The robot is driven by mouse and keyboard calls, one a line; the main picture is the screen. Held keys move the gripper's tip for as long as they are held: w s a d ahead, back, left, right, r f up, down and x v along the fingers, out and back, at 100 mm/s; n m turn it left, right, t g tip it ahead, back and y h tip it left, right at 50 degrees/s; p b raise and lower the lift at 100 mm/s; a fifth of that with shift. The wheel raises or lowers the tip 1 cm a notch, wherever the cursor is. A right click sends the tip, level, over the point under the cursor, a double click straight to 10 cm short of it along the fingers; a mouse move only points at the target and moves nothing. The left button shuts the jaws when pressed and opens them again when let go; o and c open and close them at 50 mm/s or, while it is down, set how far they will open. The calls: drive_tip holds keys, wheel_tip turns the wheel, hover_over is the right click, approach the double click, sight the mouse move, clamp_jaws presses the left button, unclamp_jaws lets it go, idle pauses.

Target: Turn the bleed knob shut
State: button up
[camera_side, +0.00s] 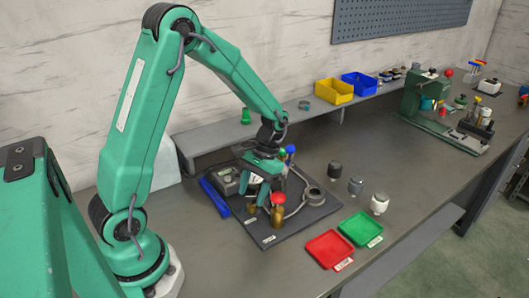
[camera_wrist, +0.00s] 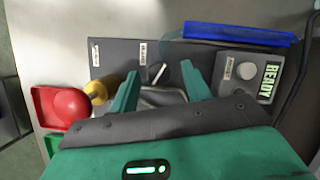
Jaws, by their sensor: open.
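In the wrist view, a dark round knob with a white pointer bar (camera_wrist: 158,73) sits on the dark base plate (camera_wrist: 118,66), beside a small label (camera_wrist: 142,52) too small to read surely; I take it as the bleed knob. Its pointer lies slanted. My gripper (camera_wrist: 160,74) is open, one green finger on each side of the knob in the picture; I cannot tell whether either touches it. In the side view my gripper (camera_side: 264,186) hangs low over the plate and hides the knob.
A red cap (camera_wrist: 62,106) on a brass fitting (camera_wrist: 97,90) stands close left of my fingers in the wrist view. A grey box with a lit READY display (camera_wrist: 268,82) is at right, near a blue bar (camera_wrist: 240,34). Red (camera_side: 328,249) and green trays (camera_side: 360,228) lie in front.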

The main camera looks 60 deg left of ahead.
drive_tip(key=c, duration=1)
drive_tip(key=shift+m, duration=1.4)
drive_tip(key=shift+d, duration=0.1)
drive_tip(key=o, duration=1)
drive_tip(key=v, duration=0.7)
drive_tip(key=shift+r, duration=0.4)
drive_tip(key=shift+w, duration=0.15)
